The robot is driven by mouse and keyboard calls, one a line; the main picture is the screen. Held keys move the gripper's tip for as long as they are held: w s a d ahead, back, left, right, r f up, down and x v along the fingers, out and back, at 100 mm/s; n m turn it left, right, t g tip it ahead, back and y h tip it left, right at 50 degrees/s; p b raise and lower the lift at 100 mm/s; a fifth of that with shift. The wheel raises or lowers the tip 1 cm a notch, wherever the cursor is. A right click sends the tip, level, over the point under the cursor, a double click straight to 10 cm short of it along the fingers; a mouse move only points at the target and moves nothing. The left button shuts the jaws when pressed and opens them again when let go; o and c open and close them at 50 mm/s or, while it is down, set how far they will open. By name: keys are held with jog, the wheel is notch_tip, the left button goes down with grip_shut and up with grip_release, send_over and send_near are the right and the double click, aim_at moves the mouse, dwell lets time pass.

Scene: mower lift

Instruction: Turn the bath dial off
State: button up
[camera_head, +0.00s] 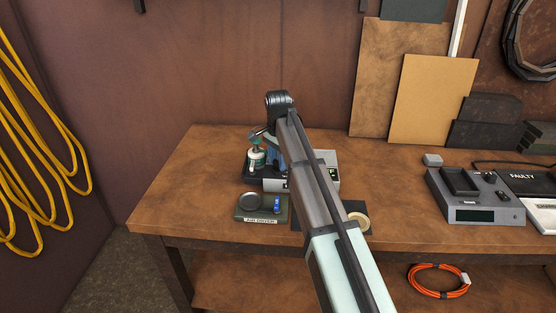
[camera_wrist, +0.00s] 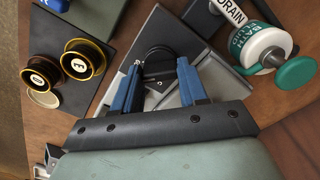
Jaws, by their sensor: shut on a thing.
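The bath dial (camera_wrist: 158,56) is a round black knob on a grey panel in the wrist view. My gripper (camera_wrist: 159,72) has its blue fingers on either side of the knob and is shut on it. The fingers hide part of the knob, and I cannot read its setting. In the head view, the bath unit (camera_head: 328,168) is a grey and black box on the bench, partly hidden behind my arm. The dial cannot be made out there.
A white and green bath fluid bottle (camera_head: 256,160) stands left of the unit; it also shows in the wrist view (camera_wrist: 262,48). Black-and-gold round pieces (camera_wrist: 83,60) sit nearby. A grey device (camera_head: 474,195) stands at right.

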jog(key=shift+n, duration=0.3)
jog(key=n, duration=0.6)
jog(key=shift+n, duration=0.3)
jog(key=n, duration=1.2)
jog(key=shift+n, duration=0.3)
jog(key=n, duration=0.7)
jog(key=o, duration=1.1)
jog(key=shift+c, duration=0.2)
jog(key=shift+r, duration=0.1)
